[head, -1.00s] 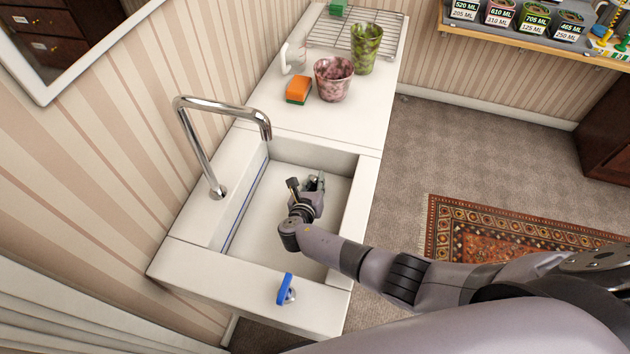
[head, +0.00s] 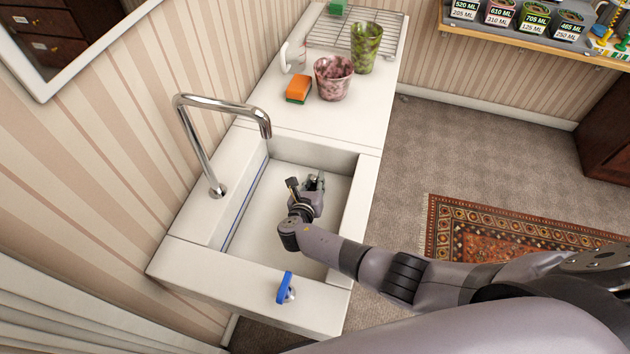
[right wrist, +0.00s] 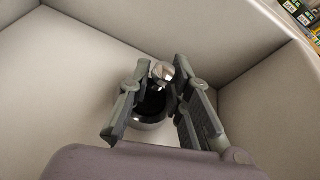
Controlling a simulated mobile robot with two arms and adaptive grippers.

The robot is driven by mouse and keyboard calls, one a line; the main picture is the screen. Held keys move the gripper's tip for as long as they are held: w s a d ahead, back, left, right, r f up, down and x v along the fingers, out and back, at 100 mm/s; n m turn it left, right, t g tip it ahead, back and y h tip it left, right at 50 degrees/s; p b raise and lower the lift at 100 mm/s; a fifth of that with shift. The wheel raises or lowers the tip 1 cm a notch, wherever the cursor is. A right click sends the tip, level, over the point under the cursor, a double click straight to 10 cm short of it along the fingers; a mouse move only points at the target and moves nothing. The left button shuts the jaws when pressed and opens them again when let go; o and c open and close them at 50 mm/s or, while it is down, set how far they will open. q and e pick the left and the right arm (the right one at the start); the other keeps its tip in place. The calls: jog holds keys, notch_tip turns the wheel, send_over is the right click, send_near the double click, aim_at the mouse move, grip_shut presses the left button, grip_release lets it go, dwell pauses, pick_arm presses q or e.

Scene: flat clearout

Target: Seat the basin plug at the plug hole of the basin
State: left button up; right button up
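The white basin (head: 254,246) is in the middle of the head view, and my right gripper (head: 317,181) is low inside it, pointing down. In the right wrist view the two fingers of my right gripper (right wrist: 162,72) stand on either side of a small shiny metal piece (right wrist: 161,71), which looks like the basin plug. It fills the gap between the fingertips. Just below it in that view is the dark plug hole (right wrist: 152,106) with a metal rim, partly hidden by the fingers. Whether the plug touches the rim I cannot tell. My left gripper is not in view.
A chrome tap (head: 193,150) arches over the basin's left side. A blue-handled item (head: 284,288) is on the front ledge. An orange sponge (head: 298,89), a pink cup (head: 333,78), a green cup (head: 366,48) and a wire rack (head: 340,35) stand on the back counter.

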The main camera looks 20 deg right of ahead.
jog(key=o, duration=0.5)
jog(key=shift+s+f, duration=0.1)
jog(key=shift+f, duration=0.25)
jog(key=shift+d, duration=0.1)
jog(key=shift+r, duration=0.5)
notch_tip(320, 180, up, 9)
jog(key=shift+r, duration=0.2)
